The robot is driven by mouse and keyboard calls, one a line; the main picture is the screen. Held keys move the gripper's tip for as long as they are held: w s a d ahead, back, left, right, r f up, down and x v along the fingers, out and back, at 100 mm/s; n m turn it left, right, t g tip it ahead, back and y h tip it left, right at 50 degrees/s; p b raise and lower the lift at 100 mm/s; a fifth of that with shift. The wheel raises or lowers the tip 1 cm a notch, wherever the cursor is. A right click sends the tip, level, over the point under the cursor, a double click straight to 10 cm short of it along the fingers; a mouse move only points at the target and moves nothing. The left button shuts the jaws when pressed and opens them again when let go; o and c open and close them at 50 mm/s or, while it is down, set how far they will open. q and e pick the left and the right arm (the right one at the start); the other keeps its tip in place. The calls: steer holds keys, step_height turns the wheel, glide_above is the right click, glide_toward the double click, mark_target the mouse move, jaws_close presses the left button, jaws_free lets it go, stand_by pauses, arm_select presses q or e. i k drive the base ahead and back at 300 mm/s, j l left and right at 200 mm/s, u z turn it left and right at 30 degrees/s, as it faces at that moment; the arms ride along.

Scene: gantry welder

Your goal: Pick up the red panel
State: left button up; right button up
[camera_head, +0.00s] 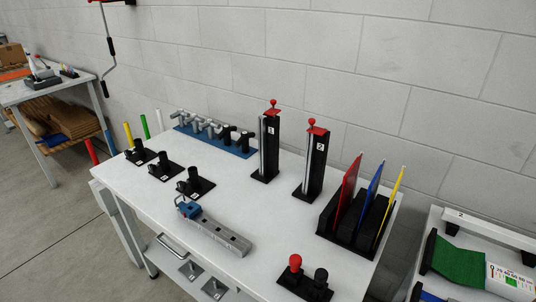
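The red panel (345,192) stands upright, slightly tilted, in a black slotted rack (328,217) at the right end of the white table (255,213). It is the leftmost panel in the rack. A blue panel (372,187) and a yellow panel (391,200) stand to its right in the same rack. The red panel's lower part is hidden by the rack. Neither of my grippers is in view.
Two black towers (268,143) with red tops stand left of the rack. A grey fixture (218,233) and a black base with a red knob (295,262) are nearer the front. Pipe fittings sit on a blue mat (234,150) behind. The table's middle is clear.

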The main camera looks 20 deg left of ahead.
mark_target(351, 178)
steer(key=l+z, duration=0.7)
steer(key=l, duration=0.2)
